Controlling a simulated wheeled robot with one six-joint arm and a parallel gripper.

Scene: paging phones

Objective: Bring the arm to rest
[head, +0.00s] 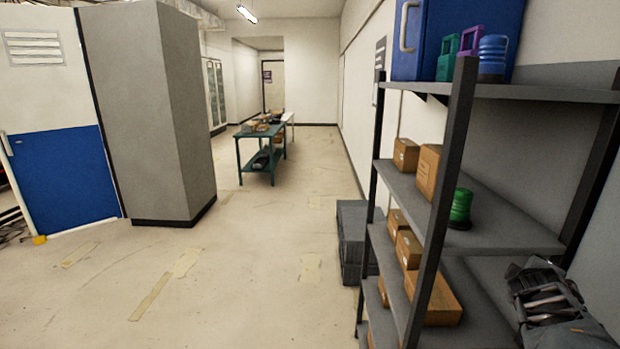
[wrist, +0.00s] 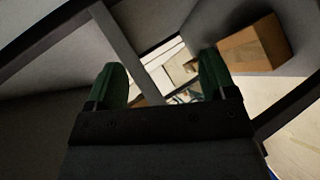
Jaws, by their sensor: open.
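My gripper (wrist: 162,76) shows in the wrist view with two green fingers spread apart. The gap between the fingers is empty, and through it I see a dark shelf post and a bright room beyond. In the head view a dark grey part of my arm (head: 550,300) shows at the lower right, beside the shelf rack (head: 455,140). I cannot make out the fingers in the head view. In the wrist view a cardboard box (wrist: 255,45) lies to the upper right of the fingers, apart from them.
The rack holds several cardboard boxes (head: 428,170), a green cylinder (head: 461,207), a blue bin (head: 440,40) and a blue container (head: 492,58). Grey crates (head: 352,235) stand behind it. A grey cabinet (head: 150,110) is left, a green table (head: 262,140) farther back. The floor between is clear.

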